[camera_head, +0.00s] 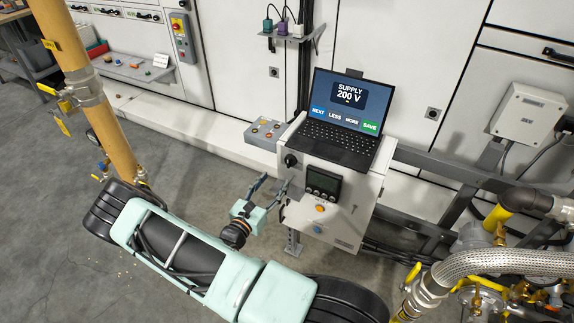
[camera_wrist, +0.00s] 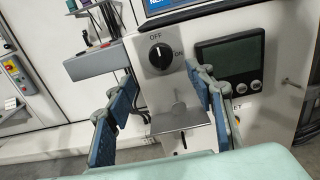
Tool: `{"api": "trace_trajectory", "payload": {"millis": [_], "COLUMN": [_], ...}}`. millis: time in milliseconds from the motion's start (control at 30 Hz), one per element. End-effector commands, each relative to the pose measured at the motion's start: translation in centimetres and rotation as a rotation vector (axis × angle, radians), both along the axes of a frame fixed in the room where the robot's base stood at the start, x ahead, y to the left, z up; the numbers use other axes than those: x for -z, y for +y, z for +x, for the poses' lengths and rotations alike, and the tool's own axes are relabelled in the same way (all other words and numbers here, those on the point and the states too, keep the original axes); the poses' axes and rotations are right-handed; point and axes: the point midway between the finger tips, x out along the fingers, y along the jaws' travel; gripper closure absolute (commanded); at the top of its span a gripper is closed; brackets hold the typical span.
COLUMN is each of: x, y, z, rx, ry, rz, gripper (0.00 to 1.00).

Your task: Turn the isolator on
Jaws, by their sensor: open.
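The isolator is a round black knob (camera_wrist: 160,56) on a light plate on the front of the control cabinet (camera_head: 345,215). OFF is printed above the knob and ON to its right. Its pale pointer mark appears to point up, at OFF. In the head view the knob (camera_head: 290,160) sits at the cabinet's upper left. My gripper (camera_wrist: 162,82) is open and empty, with one blue-padded finger on each side of the view below the knob. In the head view my gripper (camera_head: 270,188) is in front of and a little below the knob, apart from it.
A metal bracket (camera_wrist: 180,117) juts out below the knob between my fingers. A display (camera_head: 322,183) is right of the knob, and a laptop (camera_head: 346,115) stands on top. A grey button box (camera_head: 267,131) is at the left. Pipes and a braided hose (camera_head: 500,264) fill the right.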

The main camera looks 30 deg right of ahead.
Motion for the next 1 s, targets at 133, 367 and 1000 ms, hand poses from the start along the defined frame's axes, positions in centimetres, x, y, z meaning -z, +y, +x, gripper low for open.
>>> {"api": "trace_trajectory", "payload": {"millis": [133,367,1000], "x": [-0.1,-0.1,-0.1], "y": [-2.4,-6.1,-8.6], "z": [1.2,3.4,4.9], "rx": [0.006,0.006,0.004], "ry": [-0.002,-0.002,0.0], "rz": [-0.001,0.0,0.0], "gripper": [0.51,0.51,0.57]}}
